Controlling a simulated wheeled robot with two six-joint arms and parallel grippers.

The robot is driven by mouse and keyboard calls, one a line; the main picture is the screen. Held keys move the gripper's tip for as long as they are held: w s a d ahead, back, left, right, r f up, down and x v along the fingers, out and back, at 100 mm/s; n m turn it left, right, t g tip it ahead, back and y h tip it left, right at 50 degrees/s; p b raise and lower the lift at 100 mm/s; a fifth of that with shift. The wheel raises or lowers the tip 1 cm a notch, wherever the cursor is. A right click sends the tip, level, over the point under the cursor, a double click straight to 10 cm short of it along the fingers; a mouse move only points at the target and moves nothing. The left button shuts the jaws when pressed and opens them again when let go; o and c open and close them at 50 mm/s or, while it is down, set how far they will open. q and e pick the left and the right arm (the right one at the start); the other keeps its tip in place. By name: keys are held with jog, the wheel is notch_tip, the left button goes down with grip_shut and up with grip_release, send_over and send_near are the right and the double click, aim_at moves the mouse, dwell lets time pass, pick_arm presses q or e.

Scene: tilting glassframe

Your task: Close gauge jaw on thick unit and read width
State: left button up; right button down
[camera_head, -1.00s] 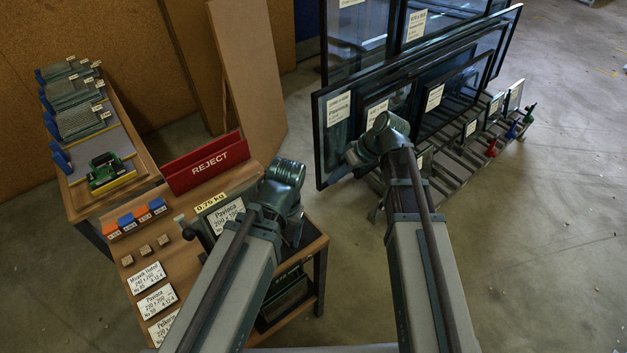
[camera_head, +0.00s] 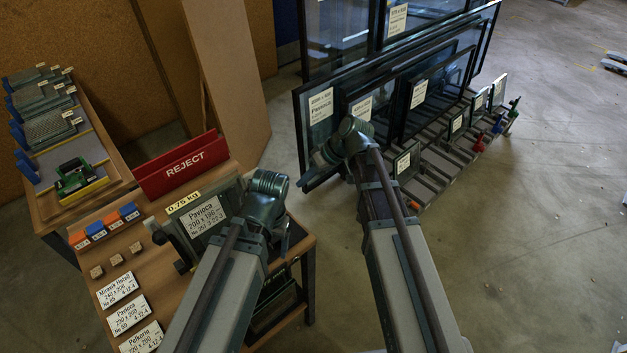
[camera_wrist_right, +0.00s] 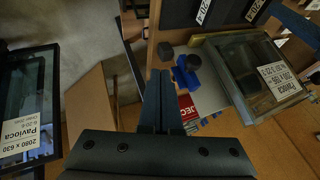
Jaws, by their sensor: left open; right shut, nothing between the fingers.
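The thick glass unit with the white Pavinca 200 x 190 label (camera_head: 205,215) stands tilted on the wooden bench, under a yellow 0.75 kg label; it also shows in the right wrist view (camera_wrist_right: 266,76). A dark lever-like piece (camera_head: 165,236) sits at its left edge; I cannot tell whether this is the gauge, nor see a reading. My left gripper (camera_head: 287,238) is open, right of the unit, its fingers mostly hidden by my wrist. My right gripper (camera_wrist_right: 161,100) is shut and empty, apart from the unit. In the head view it is (camera_head: 322,160) before the glass rack.
A red REJECT bin (camera_head: 183,165) stands behind the unit. White label cards (camera_head: 128,314), wooden blocks and small coloured blocks lie on the bench's left. A side table holds a green device (camera_head: 75,178).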

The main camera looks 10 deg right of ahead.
pick_arm(q)
jog(key=shift+f+b, duration=0.3)
jog(key=shift+f, duration=0.45)
pick_arm(e)
jog(key=a, duration=0.1)
jog(key=s+a+f, duration=0.1)
jog(key=a, duration=0.2)
jog(key=shift+s+f, duration=0.3)
jog(key=shift+s, duration=0.1)
jog(key=s+a, duration=0.4)
jog(key=a, duration=0.2)
jog(key=shift+s, duration=0.2)
jog(key=shift+w, duration=0.1)
